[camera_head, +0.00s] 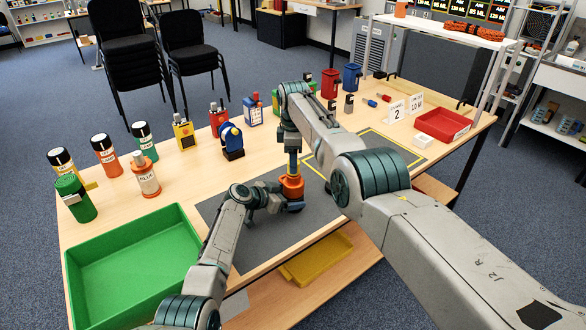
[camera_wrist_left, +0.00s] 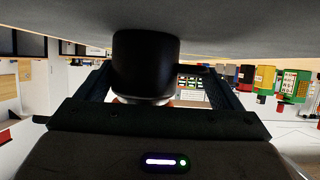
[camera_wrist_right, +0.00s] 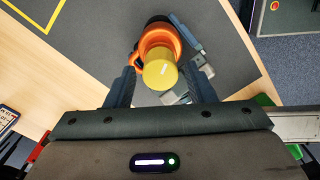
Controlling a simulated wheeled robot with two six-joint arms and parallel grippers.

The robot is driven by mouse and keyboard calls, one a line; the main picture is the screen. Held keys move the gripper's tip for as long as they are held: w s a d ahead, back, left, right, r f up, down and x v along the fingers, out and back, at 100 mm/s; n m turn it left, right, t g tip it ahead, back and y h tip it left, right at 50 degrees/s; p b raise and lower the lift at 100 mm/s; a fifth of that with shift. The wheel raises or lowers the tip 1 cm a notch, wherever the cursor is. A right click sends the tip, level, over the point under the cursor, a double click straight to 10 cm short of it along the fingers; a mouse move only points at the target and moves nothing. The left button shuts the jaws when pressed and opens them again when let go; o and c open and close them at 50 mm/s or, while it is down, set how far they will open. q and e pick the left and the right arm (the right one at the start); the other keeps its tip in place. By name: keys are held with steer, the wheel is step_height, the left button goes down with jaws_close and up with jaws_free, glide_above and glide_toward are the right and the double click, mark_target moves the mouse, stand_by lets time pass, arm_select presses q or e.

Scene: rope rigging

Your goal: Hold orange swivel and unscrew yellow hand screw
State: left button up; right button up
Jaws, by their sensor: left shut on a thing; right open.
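The orange swivel (camera_head: 292,187) stands upright on the dark grey mat; in the right wrist view its orange ring (camera_wrist_right: 157,36) surrounds the yellow hand screw (camera_wrist_right: 160,73). The screw's round end faces that camera. My left gripper (camera_head: 288,199) is low at the mat, shut on the swivel from the left. In the left wrist view a dark cylindrical part (camera_wrist_left: 145,65) sits between its fingers. My right gripper (camera_head: 293,163) points down above the swivel. It is open, with its fingers (camera_wrist_right: 160,84) on both sides of the screw and gaps showing. The screw is mostly hidden in the head view.
A green tray (camera_head: 190,226) stands at the front left and a red tray (camera_head: 443,125) at the right. Several labelled bottles (camera_head: 146,176) stand at the left. A blue device (camera_head: 231,141) stands behind the left arm. The mat (camera_head: 250,255) is clear in front.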

steer(key=shift+r, duration=1.85)
